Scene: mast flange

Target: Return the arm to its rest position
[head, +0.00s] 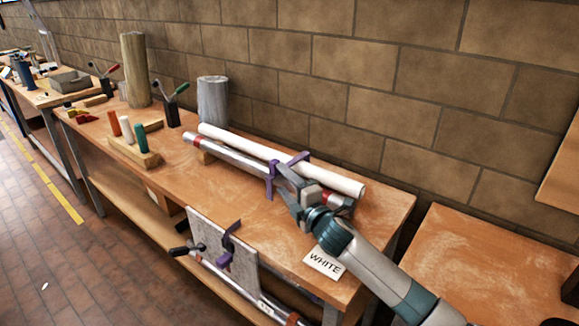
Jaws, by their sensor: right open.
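My right gripper (287,176) is over the right half of the wooden bench, its grey and teal arm coming in from the lower right. Its jaws are open close to a silver tube (235,156) with red bands and a white tube (265,150) lying alongside it. Purple pieces show at the jaws; I cannot tell whether they are fingertips or brackets on the tubes. The gripper hides part of the silver tube. I cannot tell whether it touches either tube. My left gripper is not in view.
A grey cylinder (213,102) and a tall tan cylinder (135,70) stand at the back. A card reading WHITE (324,263) lies at the front edge. A pale panel (205,232) with a purple bracket hangs in front.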

